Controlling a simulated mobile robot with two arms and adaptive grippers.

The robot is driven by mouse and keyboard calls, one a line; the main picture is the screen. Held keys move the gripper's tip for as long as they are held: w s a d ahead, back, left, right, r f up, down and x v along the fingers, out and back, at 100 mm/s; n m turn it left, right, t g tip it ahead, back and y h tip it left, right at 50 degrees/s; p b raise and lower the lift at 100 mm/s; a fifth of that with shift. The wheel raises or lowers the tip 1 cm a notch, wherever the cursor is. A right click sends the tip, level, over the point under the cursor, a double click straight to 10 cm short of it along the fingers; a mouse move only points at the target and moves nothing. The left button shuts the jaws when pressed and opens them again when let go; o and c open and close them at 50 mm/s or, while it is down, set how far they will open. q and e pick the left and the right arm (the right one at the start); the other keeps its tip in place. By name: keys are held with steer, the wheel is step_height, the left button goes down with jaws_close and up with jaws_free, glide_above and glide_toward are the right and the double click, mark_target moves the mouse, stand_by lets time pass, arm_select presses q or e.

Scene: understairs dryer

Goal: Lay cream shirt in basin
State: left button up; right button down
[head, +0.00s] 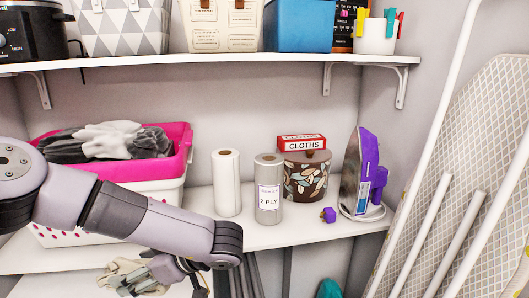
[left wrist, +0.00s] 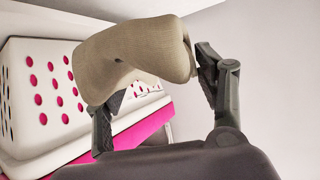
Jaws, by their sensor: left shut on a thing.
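The cream shirt (head: 122,272) is a crumpled cream cloth low on the left of the head view, in front of the lower shelf. My left gripper (head: 140,280) is shut on it. In the left wrist view the cream shirt (left wrist: 135,55) is bunched between the two dark fingers of the left gripper (left wrist: 150,85). The pink basin (head: 177,150) is above and behind the gripper, on a white pink-dotted basket, and holds grey and white cloths. Its pink side (left wrist: 150,143) also shows in the left wrist view. My right gripper is out of view.
The white basket (head: 150,190) stands on the middle shelf (head: 265,235). Right of it are a white roll (head: 227,183), a 2-ply roll (head: 268,190), a patterned pot (head: 305,178) and an iron (head: 360,175). An ironing board (head: 470,150) leans at the right.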

arm_select(q)
steer(key=s+d+f+m+t+h, duration=0.2)
steer(key=s+d+f+m+t, duration=0.3)
steer(key=s+d, duration=0.3)
steer(key=shift+s+d+f+m+h, duration=0.3)
steer(key=shift+s+d+f, duration=0.05)
steer(key=shift+s+f, duration=0.3)
steer(key=shift+w+a+r, duration=0.1)
